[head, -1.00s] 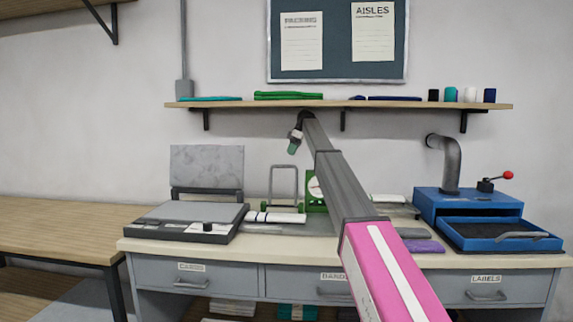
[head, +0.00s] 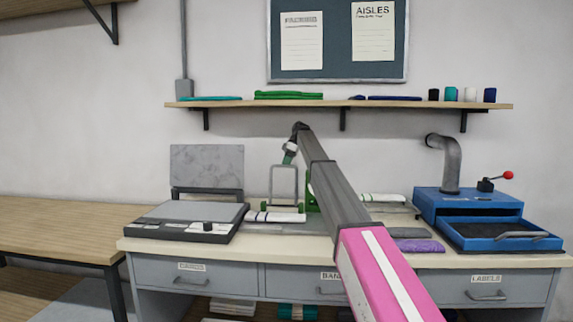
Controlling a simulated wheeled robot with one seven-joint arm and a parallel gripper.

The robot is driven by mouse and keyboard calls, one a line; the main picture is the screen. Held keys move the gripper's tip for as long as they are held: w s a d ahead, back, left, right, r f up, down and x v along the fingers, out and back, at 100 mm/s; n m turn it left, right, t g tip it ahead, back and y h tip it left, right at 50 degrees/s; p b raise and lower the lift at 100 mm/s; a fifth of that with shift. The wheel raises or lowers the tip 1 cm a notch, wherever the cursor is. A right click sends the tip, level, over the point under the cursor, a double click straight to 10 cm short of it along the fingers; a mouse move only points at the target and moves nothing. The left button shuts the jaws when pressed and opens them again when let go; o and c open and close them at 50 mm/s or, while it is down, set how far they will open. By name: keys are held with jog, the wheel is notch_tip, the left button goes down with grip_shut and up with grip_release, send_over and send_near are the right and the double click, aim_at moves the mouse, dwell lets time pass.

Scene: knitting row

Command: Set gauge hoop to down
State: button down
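The gauge hoop (head: 284,170) is a grey metal frame standing upright on the workbench. It rises from a low stand with green feet, and a white folded piece with dark stripes (head: 274,217) lies at its foot. My gripper (head: 287,159) hangs from the end of my arm, just above the top bar of the hoop in the picture. I cannot tell whether it touches the hoop or is at the same depth. Its fingers are too small to read as open or shut. My arm hides most of the green part right of the hoop.
A grey press with its lid raised (head: 206,168) stands on the left. A blue machine with a tray (head: 500,236) and a pipe stands on the right. A wall shelf (head: 400,104) runs above the bench. A purple folded piece (head: 420,246) lies right of my arm.

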jog(key=shift+s, duration=0.15)
jog(key=s+n+t, duration=0.2)
jog(key=s+t, duration=0.6)
jog(key=s, duration=0.9)
jog(key=shift+s+a+f+n+t+y, duration=0.2)
jog(key=shift+s+f+n+t, duration=0.25)
jog(key=shift+s+f+t, duration=1.5)
jog(key=shift+s+a+f+n+t+y, duration=0.2)
jog(key=shift+s+f+n+t, duration=0.2)
jog(key=shift+s+f+t, duration=1.5)
jog(key=shift+s+a+f+n+t+y, duration=0.15)
jog(key=shift+s+f+n+t, duration=0.6)
jog(key=shift+s+f, duration=2.05)
jog(key=shift+w+f+m, duration=0.3)
jog(key=shift+w+f, duration=0.15)
jog(key=shift+f, duration=0.15)
jog(key=c, duration=1.1)
grip_release()
jog(key=shift+t, duration=0.3)
